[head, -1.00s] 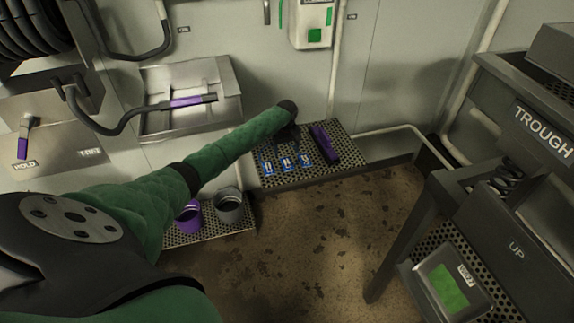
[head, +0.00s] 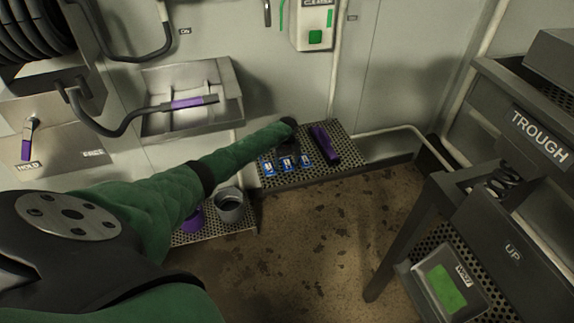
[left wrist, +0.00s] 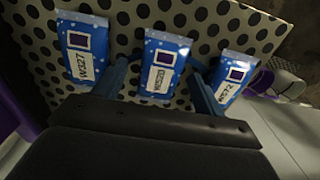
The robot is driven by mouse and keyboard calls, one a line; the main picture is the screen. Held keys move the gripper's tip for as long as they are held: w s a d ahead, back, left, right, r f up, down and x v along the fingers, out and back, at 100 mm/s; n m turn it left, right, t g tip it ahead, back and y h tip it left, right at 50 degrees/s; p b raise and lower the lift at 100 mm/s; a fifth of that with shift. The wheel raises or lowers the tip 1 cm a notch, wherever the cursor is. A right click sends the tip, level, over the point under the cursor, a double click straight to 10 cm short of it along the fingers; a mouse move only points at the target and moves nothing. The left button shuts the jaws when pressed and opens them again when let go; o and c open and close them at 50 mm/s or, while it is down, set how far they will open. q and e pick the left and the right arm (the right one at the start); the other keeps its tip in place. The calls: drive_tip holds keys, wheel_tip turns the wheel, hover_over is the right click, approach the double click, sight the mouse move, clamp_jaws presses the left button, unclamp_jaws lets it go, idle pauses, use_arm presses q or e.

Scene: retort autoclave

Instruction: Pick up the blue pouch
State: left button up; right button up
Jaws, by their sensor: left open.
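Three blue pouches with white labels lie in a row on a perforated shelf (head: 340,152): a left one (head: 268,168), a middle one (head: 286,163) and a right one (head: 304,160). The left wrist view shows them in reverse order: W-327 at left (left wrist: 84,48), a middle one (left wrist: 160,68) and one at right (left wrist: 234,75). My left gripper (left wrist: 160,82) is open, its two blue fingers on either side of the middle pouch. Contact cannot be told. In the head view this gripper (head: 287,151) is partly hidden by its arm. My right gripper is out of view.
A purple bar-like object (head: 325,146) lies right of the pouches on the shelf. A grey cup (head: 230,206) and a purple cup (head: 192,218) stand on a lower perforated shelf at left. The trough machine (head: 510,110) is at right; the floor between is clear.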

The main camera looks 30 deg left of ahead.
use_arm(q)
drive_tip(key=c, duration=1.1)
